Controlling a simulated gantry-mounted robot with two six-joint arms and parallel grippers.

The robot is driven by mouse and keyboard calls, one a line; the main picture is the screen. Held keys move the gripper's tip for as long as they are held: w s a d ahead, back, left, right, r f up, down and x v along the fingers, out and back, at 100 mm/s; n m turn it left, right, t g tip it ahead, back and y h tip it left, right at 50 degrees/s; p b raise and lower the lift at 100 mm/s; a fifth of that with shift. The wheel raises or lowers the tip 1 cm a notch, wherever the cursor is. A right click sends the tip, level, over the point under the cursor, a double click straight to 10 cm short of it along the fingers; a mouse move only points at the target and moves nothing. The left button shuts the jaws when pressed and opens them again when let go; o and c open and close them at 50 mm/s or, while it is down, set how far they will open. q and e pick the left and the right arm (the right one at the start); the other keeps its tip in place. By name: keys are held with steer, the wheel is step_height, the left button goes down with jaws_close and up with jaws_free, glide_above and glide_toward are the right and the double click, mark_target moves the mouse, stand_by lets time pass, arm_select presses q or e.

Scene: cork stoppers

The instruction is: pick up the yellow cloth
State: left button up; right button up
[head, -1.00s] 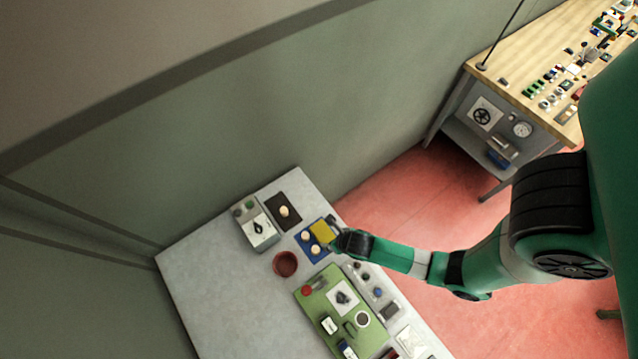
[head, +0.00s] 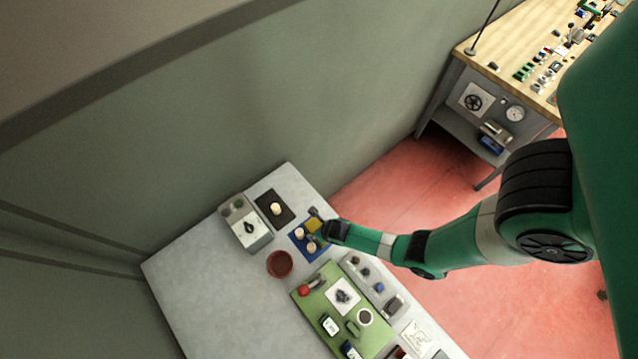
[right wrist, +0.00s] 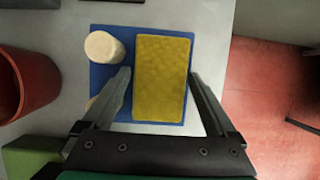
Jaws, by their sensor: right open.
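The yellow cloth (right wrist: 161,78) is a flat rectangle lying on the blue mat (right wrist: 145,29) in the right wrist view. In the head view the cloth (head: 314,225) is small and partly covered by my right gripper (head: 316,225). In the right wrist view my open right gripper (right wrist: 160,88) has one finger on each side of the cloth, the left one close to its left edge. I cannot tell how high the fingers are above the mat. My left gripper is not in view.
A pale cork (right wrist: 103,47) stands on the mat left of the cloth; another is mostly hidden behind the left finger. A red-brown pot (head: 280,264) stands left of the mat. A green board (head: 342,308) with several items lies nearer. Bare table (head: 215,290) extends left.

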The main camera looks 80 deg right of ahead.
steer(key=shift+f, duration=0.1)
steer(key=shift+c, duration=0.3)
steer(key=c, duration=0.9)
